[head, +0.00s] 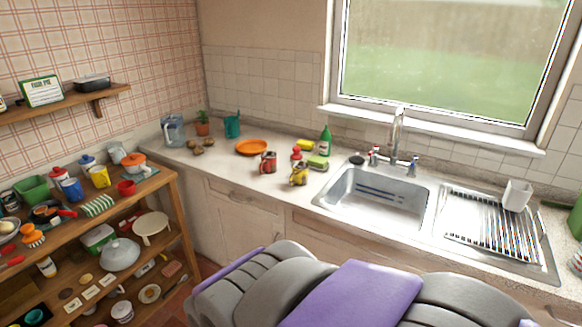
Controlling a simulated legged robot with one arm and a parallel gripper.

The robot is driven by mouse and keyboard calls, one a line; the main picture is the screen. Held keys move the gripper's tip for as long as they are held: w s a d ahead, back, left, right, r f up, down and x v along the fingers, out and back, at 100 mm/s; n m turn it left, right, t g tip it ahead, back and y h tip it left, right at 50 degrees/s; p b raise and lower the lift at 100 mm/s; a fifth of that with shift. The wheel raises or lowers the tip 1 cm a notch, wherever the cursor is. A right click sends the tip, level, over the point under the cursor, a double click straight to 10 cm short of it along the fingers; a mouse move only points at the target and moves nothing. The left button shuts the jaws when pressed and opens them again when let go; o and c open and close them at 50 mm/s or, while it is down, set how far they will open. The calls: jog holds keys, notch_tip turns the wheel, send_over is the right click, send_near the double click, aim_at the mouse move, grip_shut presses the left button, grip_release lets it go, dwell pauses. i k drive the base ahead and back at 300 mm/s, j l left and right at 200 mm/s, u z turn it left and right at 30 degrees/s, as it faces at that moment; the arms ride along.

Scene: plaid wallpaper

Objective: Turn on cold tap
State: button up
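The metal faucet (397,128) stands upright at the back edge of the sink (375,194), below the window. A tap with a blue mark (412,166) is to the right of the spout. A tap with a red mark (374,154) is to its left. Both are small in this view, and I cannot make out their handle positions. I see no water running from the spout. Grey and purple parts of my own body fill the bottom middle, in front of the counter. My gripper is not in view.
A drying rack (490,222) and a white cup (516,195) are right of the sink. A green bottle (324,142), a sponge (317,162) and several mugs stand left of it. A crowded wooden shelf unit (178,205) is at the left. The sink basin looks empty.

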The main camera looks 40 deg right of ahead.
aim_at(415, 158)
jog(key=z, duration=1.3)
